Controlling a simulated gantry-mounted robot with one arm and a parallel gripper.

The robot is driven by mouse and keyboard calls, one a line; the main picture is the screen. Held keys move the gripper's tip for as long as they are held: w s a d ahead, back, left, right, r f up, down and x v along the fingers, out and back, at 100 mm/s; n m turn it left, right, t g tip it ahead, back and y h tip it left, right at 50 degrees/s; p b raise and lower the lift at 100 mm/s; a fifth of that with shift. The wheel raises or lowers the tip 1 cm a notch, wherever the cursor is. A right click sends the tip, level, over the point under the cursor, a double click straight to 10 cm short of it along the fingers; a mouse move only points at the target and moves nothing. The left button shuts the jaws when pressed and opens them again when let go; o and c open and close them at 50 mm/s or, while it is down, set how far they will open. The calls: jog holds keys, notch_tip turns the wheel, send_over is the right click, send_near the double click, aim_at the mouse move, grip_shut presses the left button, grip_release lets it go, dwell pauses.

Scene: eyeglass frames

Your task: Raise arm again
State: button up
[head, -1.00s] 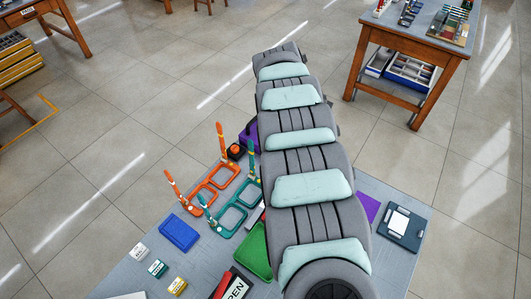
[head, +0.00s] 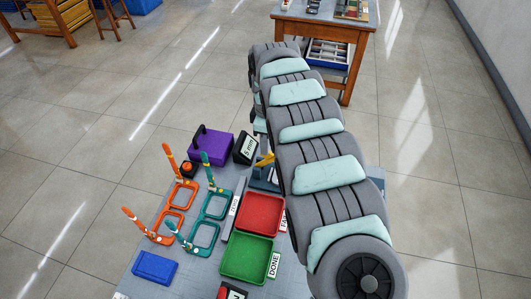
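My arm runs from the lower right to the top middle of the head view, and its far end and my gripper do not show. An orange eyeglass frame (head: 171,209) and a teal eyeglass frame (head: 206,219) stand side by side on the work table (head: 205,285), left of my arm, temples pointing up. A red tray (head: 260,215) and a green tray (head: 247,258) with a DONE label (head: 273,264) lie right of them, close to my arm. Both trays look empty. My arm hides the right part of the table.
A purple box (head: 209,146) and a black block marked 5 mm (head: 245,148) stand behind the frames. A blue pad (head: 155,267) lies at the front left. A wooden table (head: 342,36) stands at the back. Open tiled floor surrounds the work table.

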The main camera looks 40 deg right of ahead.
aim_at(266, 158)
notch_tip(266, 158, down, 5)
jog(key=shift+b, duration=0.3)
grip_shut()
dwell(1.3)
